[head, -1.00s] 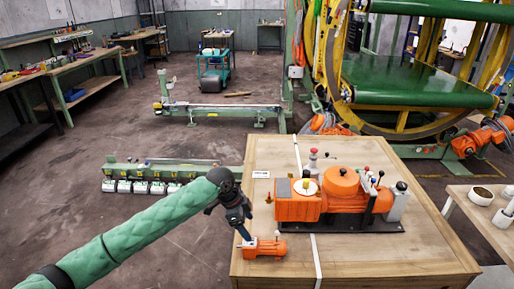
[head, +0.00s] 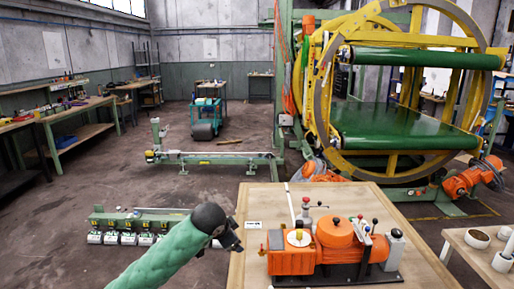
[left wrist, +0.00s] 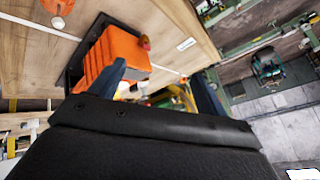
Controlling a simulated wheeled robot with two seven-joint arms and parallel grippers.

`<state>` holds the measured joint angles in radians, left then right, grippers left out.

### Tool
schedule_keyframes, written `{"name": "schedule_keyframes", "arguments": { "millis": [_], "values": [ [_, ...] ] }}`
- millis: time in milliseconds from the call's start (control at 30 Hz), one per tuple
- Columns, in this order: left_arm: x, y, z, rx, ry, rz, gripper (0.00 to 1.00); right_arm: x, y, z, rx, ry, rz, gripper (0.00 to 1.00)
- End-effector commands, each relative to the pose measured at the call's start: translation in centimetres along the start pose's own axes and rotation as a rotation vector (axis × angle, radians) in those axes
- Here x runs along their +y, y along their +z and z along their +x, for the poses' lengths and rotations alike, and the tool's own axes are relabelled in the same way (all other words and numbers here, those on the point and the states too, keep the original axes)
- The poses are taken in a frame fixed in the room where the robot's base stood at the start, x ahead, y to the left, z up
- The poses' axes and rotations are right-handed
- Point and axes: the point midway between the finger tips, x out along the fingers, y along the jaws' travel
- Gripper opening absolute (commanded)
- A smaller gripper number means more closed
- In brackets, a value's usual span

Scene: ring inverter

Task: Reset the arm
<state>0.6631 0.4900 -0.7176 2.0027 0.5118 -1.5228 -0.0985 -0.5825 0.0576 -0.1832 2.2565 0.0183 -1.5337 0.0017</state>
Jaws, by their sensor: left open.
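My left arm (head: 165,255) comes in from the lower left in the head view, with its dark wrist (head: 228,238) beside the left edge of the wooden table. The fingers are not clear there. In the left wrist view the left gripper (left wrist: 161,84) has its two blue-grey fingers apart, with no object visibly held between them. An orange block (left wrist: 125,48) on the wood shows beyond the left finger. I cannot tell which orange part it is. My right arm is not in view.
The wooden table (head: 255,218) carries an orange machine (head: 290,262) on a dark base. A green row of units (head: 135,222) stands on the floor at left. A large yellow ring frame (head: 345,95) stands behind. A side table (head: 470,265) is at right.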

Motion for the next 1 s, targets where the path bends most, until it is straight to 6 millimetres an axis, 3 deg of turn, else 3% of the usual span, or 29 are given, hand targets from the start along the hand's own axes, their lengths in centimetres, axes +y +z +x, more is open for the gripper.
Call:
{"name": "schedule_keyframes", "arguments": {
  "millis": [167, 367, 667, 1000],
  "values": [
    [0.8, 0.7, -0.8, 0.037, -0.063, -0.100, 0.76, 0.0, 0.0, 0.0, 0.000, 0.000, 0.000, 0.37],
    [2.4, 3.4, -1.0, 0.053, -0.113, -0.227, 0.76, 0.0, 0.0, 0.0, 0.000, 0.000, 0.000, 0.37],
    [6.1, 9.6, -0.4, 0.017, -0.142, -0.387, 0.76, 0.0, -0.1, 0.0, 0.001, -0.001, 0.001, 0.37],
    [12.4, 18.2, 0.7, -0.081, -0.116, -0.539, 0.76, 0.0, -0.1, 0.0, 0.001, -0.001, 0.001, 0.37]
  ]
}}
